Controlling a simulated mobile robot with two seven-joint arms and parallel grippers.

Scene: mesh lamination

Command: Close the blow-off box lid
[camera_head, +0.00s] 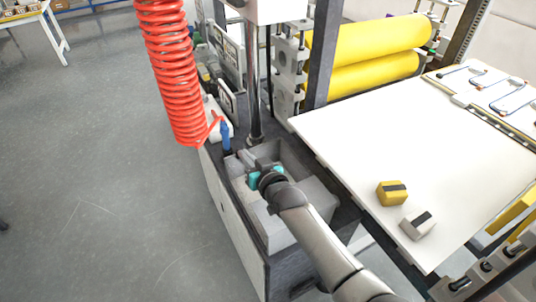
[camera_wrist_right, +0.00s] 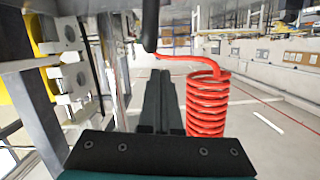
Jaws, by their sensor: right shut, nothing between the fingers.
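A grey box (camera_head: 297,158), which seems to be the blow-off box, sits on the dark side bench at the machine's edge. I see into a recess on its far side. Lighter grey panels (camera_head: 280,228) show nearer, partly hidden by my right arm; I cannot tell which is the lid or how far it is open. My right gripper (camera_head: 247,158) is over the box's left part, shut and empty. Its dark fingers (camera_wrist_right: 160,98) lie together in the right wrist view. I cannot tell whether they touch the box. My left gripper is not in view.
A red coiled hose (camera_head: 175,75) hangs left of the box, also in the right wrist view (camera_wrist_right: 207,105). A blue nozzle (camera_head: 226,137) stands close behind the gripper. The white table (camera_head: 400,140) at right bears a yellow block (camera_head: 391,194) and a grey block (camera_head: 418,225). Yellow rollers (camera_head: 365,45) are behind.

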